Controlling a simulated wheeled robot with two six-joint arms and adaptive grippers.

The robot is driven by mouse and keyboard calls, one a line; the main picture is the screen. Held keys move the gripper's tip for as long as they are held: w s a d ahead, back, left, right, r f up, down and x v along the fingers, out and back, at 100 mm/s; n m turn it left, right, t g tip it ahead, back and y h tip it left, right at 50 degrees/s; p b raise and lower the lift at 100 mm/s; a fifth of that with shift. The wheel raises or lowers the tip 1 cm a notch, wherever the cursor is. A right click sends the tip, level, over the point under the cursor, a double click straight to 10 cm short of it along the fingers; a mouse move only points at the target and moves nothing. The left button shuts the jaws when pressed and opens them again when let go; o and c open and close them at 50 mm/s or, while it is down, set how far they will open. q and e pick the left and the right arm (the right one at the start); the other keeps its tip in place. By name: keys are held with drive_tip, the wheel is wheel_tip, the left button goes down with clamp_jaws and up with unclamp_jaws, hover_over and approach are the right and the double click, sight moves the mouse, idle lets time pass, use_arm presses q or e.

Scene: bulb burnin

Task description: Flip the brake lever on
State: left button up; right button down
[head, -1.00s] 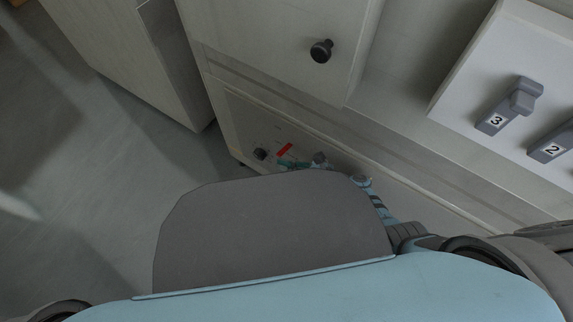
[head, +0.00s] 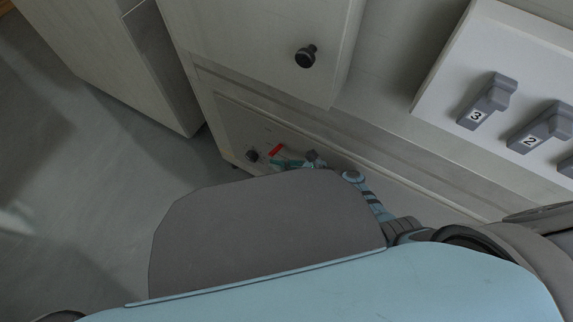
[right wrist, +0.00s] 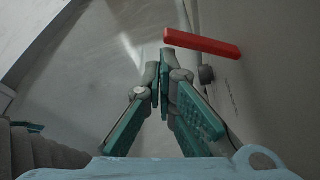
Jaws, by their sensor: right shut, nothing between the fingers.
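The brake lever appears to be the red bar (head: 276,150) low on the pale cabinet front in the head view. In the right wrist view the red bar (right wrist: 202,43) lies at the upper right, slightly tilted, beside the panel face. My right gripper (head: 287,163) is right by it in the head view, partly hidden behind my body. In the right wrist view my right gripper (right wrist: 163,66) has its teal fingers closed together and empty. Its tips are just below and left of the bar's left end; I cannot tell whether they touch. My left gripper is not in view.
A dark knob (head: 252,155) sits left of the red bar on the same panel. A black round handle (head: 306,56) sticks out from the cabinet above. Grey switches numbered 3 (head: 487,101) and 2 (head: 540,127) stand on a white panel at right. Grey floor (head: 100,170) lies open at left.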

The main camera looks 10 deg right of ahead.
drive_tip(key=v, duration=1.1)
drive_tip(key=shift+s+d, duration=0.2)
drive_tip(key=shift+d, duration=0.1)
drive_tip(key=shift+r, duration=0.1)
